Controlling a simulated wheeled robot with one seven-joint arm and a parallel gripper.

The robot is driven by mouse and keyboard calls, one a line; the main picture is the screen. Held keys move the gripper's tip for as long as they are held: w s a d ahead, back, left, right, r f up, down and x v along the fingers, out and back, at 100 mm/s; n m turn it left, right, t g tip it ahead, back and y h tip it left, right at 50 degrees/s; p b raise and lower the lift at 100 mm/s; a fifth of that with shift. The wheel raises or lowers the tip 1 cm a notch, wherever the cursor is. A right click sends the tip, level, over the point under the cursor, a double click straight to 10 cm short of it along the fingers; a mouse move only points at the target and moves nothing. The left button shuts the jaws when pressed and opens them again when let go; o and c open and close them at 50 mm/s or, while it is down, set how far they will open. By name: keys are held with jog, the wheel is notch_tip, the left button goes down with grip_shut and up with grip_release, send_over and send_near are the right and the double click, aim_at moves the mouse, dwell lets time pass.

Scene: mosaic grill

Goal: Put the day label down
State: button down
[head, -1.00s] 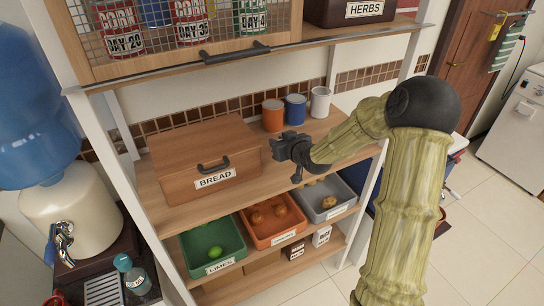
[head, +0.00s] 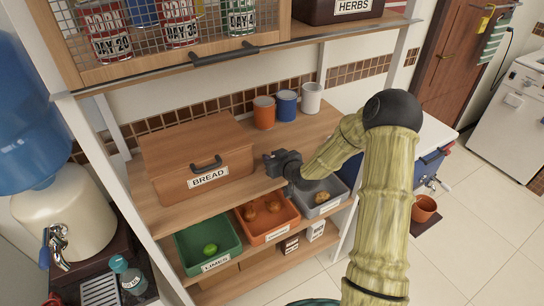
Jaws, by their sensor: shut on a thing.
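My gripper (head: 271,166) is at the front of the middle shelf (head: 230,198), just right of the wooden bread box (head: 197,160). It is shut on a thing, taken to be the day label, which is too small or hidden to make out. Large DAY 20 and DAY 4 markings show on cans (head: 180,22) behind the mesh door above.
Orange, blue and white cups (head: 312,98) stand at the back of the middle shelf. Below are a green limes bin (head: 207,262), an orange bin (head: 268,236) and a grey bin (head: 330,207). A blue-topped water dispenser (head: 75,215) stands left. Bare shelf lies right of the bread box.

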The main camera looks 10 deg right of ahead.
jog(key=shift+f, duration=0.15)
jog(key=c, duration=1.3)
grip_release()
jog(key=shift+o, duration=0.2)
jog(key=shift+r, duration=0.3)
jog(key=shift+s+d, duration=0.1)
jog(key=shift+s, duration=0.25)
jog(key=b+v, duration=0.2)
jog(key=v, duration=0.9)
jog(key=shift+s, duration=0.2)
